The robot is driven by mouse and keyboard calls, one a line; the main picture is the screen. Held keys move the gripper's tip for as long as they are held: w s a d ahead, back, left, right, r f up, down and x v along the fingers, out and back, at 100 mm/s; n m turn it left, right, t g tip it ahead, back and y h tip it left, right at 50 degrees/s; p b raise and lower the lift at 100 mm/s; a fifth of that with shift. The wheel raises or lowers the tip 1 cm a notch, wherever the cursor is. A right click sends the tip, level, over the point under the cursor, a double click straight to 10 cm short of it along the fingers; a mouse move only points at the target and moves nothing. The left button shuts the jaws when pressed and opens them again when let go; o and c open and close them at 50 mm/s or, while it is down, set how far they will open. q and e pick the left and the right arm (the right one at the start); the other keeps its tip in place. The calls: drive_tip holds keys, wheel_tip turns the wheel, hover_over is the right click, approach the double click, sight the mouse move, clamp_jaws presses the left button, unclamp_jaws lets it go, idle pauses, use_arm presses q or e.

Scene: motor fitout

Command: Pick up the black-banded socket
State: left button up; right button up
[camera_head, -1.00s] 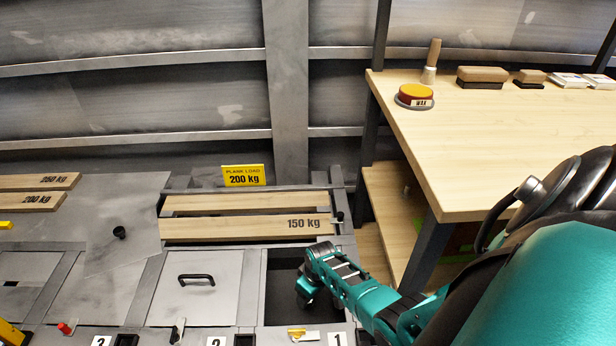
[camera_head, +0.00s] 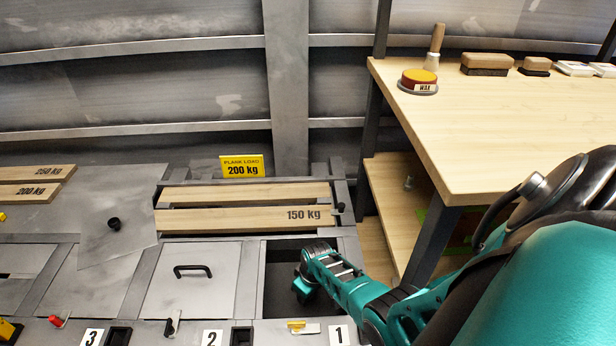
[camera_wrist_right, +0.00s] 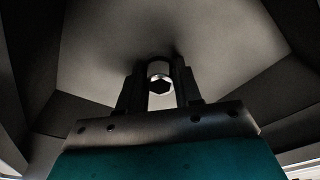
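My right gripper (camera_wrist_right: 160,84) reaches down into the open compartment (camera_head: 277,290) beside label 1; its wrist shows in the head view, its fingertips do not. In the right wrist view its two dark fingers stand on either side of a small round piece with a dark hexagonal middle (camera_wrist_right: 160,86) and a pale edge, which looks like a socket. It nearly fills the gap between the fingers; I cannot tell whether they press on it. No black band can be made out in the dim light. My left gripper is out of view.
A closed lid with a black handle (camera_head: 193,270) lies left of the opening. A 150 kg plank (camera_head: 240,219) lies behind it, with a yellow load sign (camera_head: 242,166) further back. A wooden workbench (camera_head: 480,130) stands to the right, close to my arm.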

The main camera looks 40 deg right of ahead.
clamp_jaws()
